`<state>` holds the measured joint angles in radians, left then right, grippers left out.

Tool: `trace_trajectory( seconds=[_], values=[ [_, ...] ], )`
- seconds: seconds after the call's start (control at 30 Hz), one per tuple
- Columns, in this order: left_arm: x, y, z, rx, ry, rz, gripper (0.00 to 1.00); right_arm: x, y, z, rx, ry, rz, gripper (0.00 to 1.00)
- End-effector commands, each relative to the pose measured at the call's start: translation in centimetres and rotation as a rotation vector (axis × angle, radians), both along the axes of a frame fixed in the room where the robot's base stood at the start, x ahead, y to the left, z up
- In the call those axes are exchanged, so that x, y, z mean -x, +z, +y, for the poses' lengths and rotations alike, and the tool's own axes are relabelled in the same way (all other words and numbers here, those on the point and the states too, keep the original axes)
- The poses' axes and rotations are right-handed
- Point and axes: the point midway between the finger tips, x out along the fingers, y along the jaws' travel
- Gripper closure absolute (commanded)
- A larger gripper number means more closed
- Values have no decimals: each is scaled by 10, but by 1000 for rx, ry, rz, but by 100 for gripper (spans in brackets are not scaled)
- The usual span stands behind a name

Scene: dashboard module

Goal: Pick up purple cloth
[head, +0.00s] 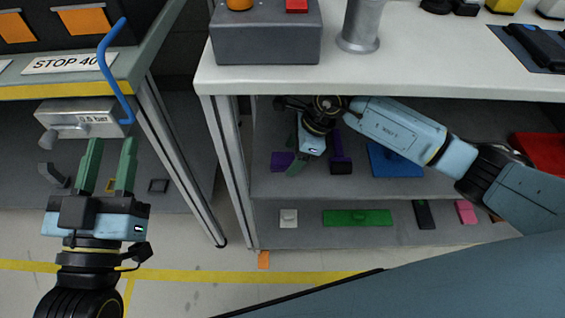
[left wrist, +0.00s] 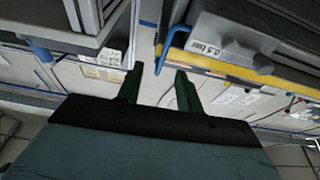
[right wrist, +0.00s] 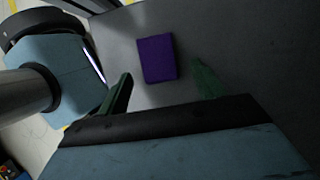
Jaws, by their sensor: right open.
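The purple cloth (right wrist: 157,59) lies flat as a small rectangle on the grey shelf, and in the head view it shows on the upper shelf (head: 282,161) at its left end, partly behind my right gripper. My right gripper (head: 295,158) reaches in under the tabletop. In the right wrist view its fingers (right wrist: 160,84) are apart, with the cloth beyond and between them, not visibly touched. My left gripper (head: 107,165) is open and empty, away to the left, below a grey box marked 0.5 bar. Its fingers (left wrist: 157,88) are also apart in the left wrist view.
A dark purple item (head: 341,153) stands just right of my right gripper; a blue piece (head: 395,160) lies further right. The white tabletop (head: 430,62) is above, and a frame post (head: 233,170) stands left. The lower shelf holds a green piece (head: 357,218).

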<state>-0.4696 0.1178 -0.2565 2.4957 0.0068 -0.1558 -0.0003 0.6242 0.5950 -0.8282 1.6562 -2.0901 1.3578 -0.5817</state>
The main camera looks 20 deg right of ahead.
Motion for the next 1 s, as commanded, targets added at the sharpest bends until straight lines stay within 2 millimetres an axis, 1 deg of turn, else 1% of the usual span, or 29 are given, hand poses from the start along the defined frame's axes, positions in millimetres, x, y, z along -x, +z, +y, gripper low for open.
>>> trace_trajectory(
  seconds=[0.03,0.1,0.23,0.37,0.57,0.67,0.93,1.0],
  values=[
    [2,5,-1,14,-3,-44,64,0,-5,1,0,-1,1,33],
    [5,14,-1,33,-6,-101,64,0,-8,3,0,-1,0,33],
    [11,25,-1,57,-10,-174,64,0,-12,4,0,-2,0,33],
    [13,30,-1,66,-11,-203,64,0,-13,4,0,-2,0,33],
    [13,30,-1,67,-11,-204,64,0,-12,4,0,-2,0,33],
    [13,30,-1,66,-11,-203,64,0,-12,4,0,-2,0,44],
    [13,30,-1,65,-11,-202,64,0,-12,4,0,-2,0,80],
    [13,30,-1,66,-12,-202,64,0,-12,4,0,-2,0,81]
  ],
)
